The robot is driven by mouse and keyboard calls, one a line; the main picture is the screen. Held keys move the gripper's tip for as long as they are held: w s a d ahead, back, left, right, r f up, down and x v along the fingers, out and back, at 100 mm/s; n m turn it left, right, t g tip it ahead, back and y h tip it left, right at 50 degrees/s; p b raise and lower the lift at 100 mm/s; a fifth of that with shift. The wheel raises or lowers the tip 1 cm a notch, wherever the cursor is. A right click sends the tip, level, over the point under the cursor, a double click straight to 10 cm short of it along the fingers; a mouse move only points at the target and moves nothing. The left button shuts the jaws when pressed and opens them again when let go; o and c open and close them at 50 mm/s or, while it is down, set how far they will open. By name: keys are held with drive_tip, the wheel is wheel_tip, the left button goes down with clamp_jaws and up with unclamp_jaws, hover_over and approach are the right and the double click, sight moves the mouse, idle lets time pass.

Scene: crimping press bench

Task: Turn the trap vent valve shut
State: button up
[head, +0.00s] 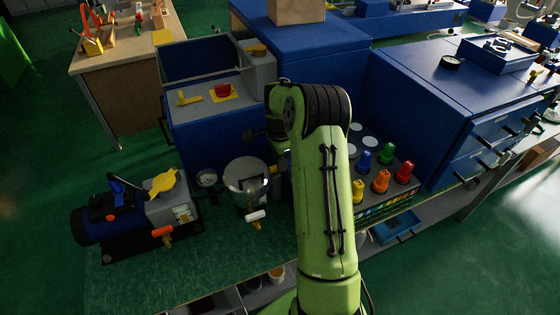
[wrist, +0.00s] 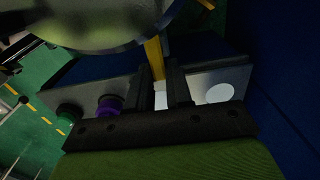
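The trap is a round metal pot (head: 247,183) standing on the bench left of my arm; its rounded metal side fills the top of the wrist view (wrist: 95,22). The valve's yellow lever (wrist: 155,58) projects from beside the pot in the wrist view. A small yellow part (head: 273,170) shows at the pot's right side in the head view. My gripper (wrist: 161,80) has its two dark fingers close together, one on each side of the lever's end, with the lever filling the gap at the tips. My arm hides most of the gripper in the head view.
A white-handled valve (head: 257,216) is at the pot's front. A rack with coloured caps (head: 381,181) is close on the right. Blue cabinets (head: 300,48) stand behind.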

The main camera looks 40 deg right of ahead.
drive_tip(key=shift+o, duration=0.3)
wheel_tip(320, 180, up, 16)
drive_tip(key=p, duration=0.3)
drive_tip(key=shift+f, duration=0.1)
drive_tip(key=s+a+r+n+t+h, duration=0.2)
drive_tip(key=s+a+r+n, duration=0.75)
drive_tip(key=a, duration=0.35)
drive_tip(key=s+a+f+n+t+y, duration=0.1)
drive_tip(key=s+a+n, duration=0.4)
drive_tip(key=s+n, duration=0.1)
drive_tip(key=s+a+f+n+t+y, duration=0.1)
drive_tip(key=s+a+n+t, duration=0.1)
drive_tip(key=s+a+n, duration=0.3)
drive_tip(key=s, duration=0.4)
drive_tip(key=shift+s+f+n+t, duration=0.2)
drive_tip(key=shift+f+n+t, duration=0.1)
drive_tip(key=shift+f+n, duration=0.1)
